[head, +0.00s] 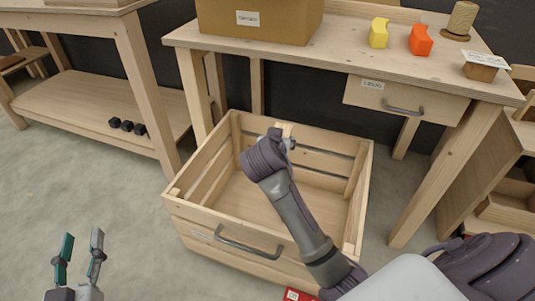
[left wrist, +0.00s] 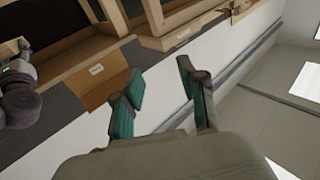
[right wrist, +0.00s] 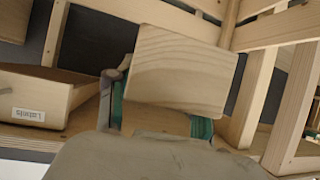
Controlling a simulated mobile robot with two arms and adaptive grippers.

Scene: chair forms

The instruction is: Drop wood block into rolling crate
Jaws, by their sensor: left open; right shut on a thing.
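The rolling crate (head: 190,214) is a slatted, open-topped wooden box with a grey handle, on the floor in front of the workbench. My right arm reaches over it in the head view, and its gripper there is mostly hidden behind the wrist. In the right wrist view my right gripper (right wrist: 158,117) is shut on a pale wood block (right wrist: 180,70), held between its green-padded fingers. A small bit of the block seems to show past the wrist in the head view. My left gripper (head: 80,256) is open and empty at lower left; its fingers also show in the left wrist view (left wrist: 158,100).
The workbench (head: 340,48) behind the crate bears a cardboard box (head: 260,20), a yellow piece (head: 379,33), an orange piece (head: 420,40) and a labelled drawer (head: 405,98). Small black blocks (head: 127,126) lie on the left table's lower shelf. Floor left of the crate is clear.

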